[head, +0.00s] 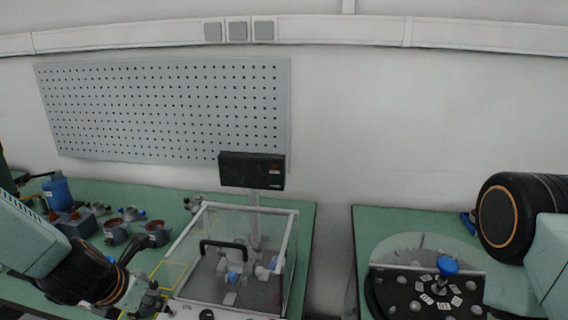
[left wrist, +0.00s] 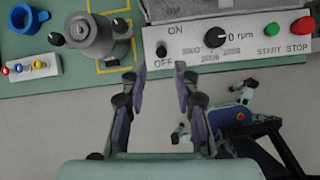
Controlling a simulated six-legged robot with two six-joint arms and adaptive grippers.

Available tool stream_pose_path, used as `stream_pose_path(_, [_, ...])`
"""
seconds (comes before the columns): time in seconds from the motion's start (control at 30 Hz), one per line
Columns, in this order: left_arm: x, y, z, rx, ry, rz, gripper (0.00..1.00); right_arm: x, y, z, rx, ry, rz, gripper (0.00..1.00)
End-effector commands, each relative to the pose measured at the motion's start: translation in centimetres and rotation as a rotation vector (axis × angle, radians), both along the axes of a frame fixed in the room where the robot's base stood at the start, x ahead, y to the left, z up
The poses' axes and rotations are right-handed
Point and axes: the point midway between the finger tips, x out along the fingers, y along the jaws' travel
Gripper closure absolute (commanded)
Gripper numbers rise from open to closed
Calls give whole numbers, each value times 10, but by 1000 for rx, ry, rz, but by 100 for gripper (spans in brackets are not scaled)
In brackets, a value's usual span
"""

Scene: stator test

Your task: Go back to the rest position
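My left gripper (head: 150,300) is at the front edge of the left green table, beside the front left corner of the clear-lidded test box (head: 292,262). In the left wrist view my left gripper (left wrist: 161,70) is open, with an empty gap between its two fingers. The fingertips point at the control panel (left wrist: 232,30), which has ON and OFF marks, a black rpm knob and green and red buttons. My right arm shows at the right edge of the head view, but its gripper is out of the picture.
A grey stator-like part (left wrist: 92,38) stands left of the panel. Several motor parts (head: 118,232) sit on the left table. A round fixture (head: 420,290) stands on the right table; a gap separates the tables.

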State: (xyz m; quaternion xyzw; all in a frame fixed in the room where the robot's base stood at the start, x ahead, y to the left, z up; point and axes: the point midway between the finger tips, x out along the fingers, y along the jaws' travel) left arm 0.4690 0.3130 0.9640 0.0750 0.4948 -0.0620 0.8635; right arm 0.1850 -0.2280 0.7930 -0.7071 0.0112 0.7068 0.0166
Motion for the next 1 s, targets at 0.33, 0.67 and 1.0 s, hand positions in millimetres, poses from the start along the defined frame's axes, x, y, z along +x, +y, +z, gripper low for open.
stream_pose_path(0.33, [-3,-1,-4,478,-49,-694,70,0,0,-3,0,0,0,100])
stream_pose_path(0.67, [-55,-27,-81,934,27,-1585,70,0,0,-30,0,0,0,100])
stream_pose_path(1.0, [-196,-75,-220,997,17,-2608,70,0,0,-81,0,0,0,100])
